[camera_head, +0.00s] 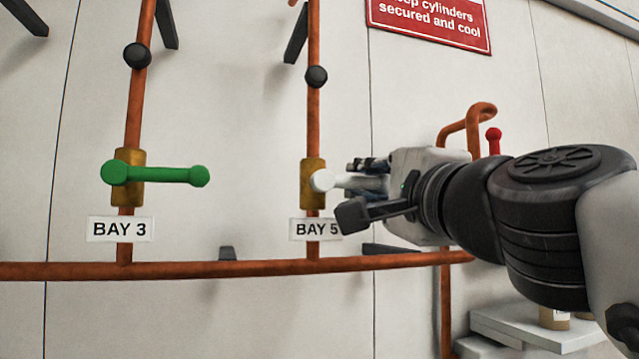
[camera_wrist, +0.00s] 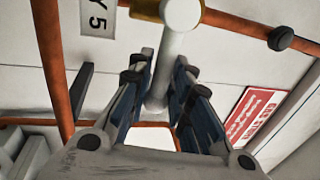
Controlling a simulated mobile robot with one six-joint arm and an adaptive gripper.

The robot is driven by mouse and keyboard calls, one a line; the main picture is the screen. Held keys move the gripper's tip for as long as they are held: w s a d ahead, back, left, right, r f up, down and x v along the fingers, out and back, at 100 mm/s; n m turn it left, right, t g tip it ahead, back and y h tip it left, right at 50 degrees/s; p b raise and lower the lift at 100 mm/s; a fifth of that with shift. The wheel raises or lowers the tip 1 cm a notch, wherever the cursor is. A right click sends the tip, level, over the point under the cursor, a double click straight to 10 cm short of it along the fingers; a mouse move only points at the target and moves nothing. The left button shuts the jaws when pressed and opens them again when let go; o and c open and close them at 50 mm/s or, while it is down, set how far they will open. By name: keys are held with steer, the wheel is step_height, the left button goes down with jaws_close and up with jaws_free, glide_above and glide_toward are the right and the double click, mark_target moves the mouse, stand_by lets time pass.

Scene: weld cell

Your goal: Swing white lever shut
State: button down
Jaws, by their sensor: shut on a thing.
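The white lever (camera_head: 345,181) sits on a brass valve (camera_head: 313,172) on the vertical copper pipe above the BAY 5 label (camera_head: 315,229). The lever points to the right, about level and crosswise to its pipe. My gripper (camera_head: 362,188) comes in from the right and is shut on the lever's outer part, hiding its end. In the wrist view the lever (camera_wrist: 178,50) runs down from its round hub between the two fingers of my gripper (camera_wrist: 160,95).
A green lever (camera_head: 158,174) lies crosswise on the pipe above the BAY 3 label (camera_head: 120,229). A horizontal copper pipe (camera_head: 190,269) runs below both. A red-knobbed lever (camera_head: 494,142) stands behind my arm. A red sign (camera_head: 430,22) hangs above.

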steer(key=shift+f, duration=0.15)
steer(key=c, duration=1.6)
jaws_free()
steer(key=shift+s+d, duration=0.1)
steer(key=shift+s, duration=0.05)
steer(key=v, duration=1.1)
steer(key=shift+s, duration=0.35)
steer(key=shift+f, duration=0.1)
